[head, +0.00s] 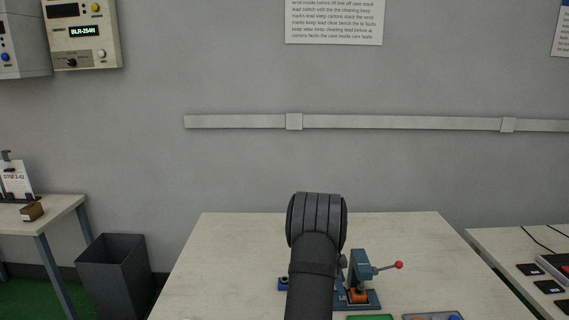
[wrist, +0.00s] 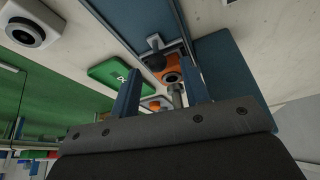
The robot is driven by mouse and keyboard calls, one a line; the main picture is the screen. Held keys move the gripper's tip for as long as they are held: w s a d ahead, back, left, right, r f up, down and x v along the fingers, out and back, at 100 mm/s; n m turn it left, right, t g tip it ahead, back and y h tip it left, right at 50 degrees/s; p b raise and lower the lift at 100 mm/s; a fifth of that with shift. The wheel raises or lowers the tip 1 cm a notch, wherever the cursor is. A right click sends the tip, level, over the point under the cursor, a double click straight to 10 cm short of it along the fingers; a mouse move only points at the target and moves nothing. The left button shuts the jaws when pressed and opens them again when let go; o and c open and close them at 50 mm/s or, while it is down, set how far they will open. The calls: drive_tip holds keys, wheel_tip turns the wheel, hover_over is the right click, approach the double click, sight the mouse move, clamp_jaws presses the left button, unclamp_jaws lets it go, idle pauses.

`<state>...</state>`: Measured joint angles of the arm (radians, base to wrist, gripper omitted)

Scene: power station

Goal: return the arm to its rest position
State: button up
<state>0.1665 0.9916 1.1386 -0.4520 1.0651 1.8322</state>
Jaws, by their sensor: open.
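My arm (head: 316,255) rises in the middle of the head view, dark and bent over the table. My gripper (wrist: 162,74) shows in the wrist view with its two blue-grey fingers spread apart. No object is clearly held between them. An orange block with a dark round socket (wrist: 171,76) lies beyond the fingers, under the dark plunger of a blue-grey lever press. The press (head: 359,268), with a red-knobbed lever, stands just right of my arm in the head view. The fingers are hidden there.
The pale table (head: 230,240) is clear at left and back. A small blue block (head: 283,284) sits partly behind my arm. A green plate (head: 370,317) and a grey panel (head: 433,316) lie at the front. A dark bin (head: 114,267) stands left of the table.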

drive_tip(key=v, duration=1.4)
drive_tip(key=d+f+h, duration=0.1)
drive_tip(key=d+f, duration=0.1)
drive_tip(key=f, duration=0.1)
drive_tip(key=d+f+n+t+h, duration=0.1)
drive_tip(key=d+f, duration=0.1)
drive_tip(key=f, duration=0.1)
drive_tip(key=d+f+n+h, duration=0.1)
drive_tip(key=d+f, duration=0.2)
drive_tip(key=shift+s+f, duration=0.2)
drive_tip(key=shift+s, duration=0.15)
drive_tip(key=shift+r, duration=0.1)
drive_tip(key=a+r+m+g+y, duration=0.1)
drive_tip(key=a+r+m+y, duration=0.15)
drive_tip(key=a+r, duration=0.5)
drive_tip(key=d+x, duration=0.1)
drive_tip(key=x, duration=0.8)
drive_tip(key=shift+w+r, duration=0.15)
drive_tip(key=shift+w, duration=0.2)
drive_tip(key=shift+a+n+y, duration=0.1)
drive_tip(key=shift+n+y, duration=0.15)
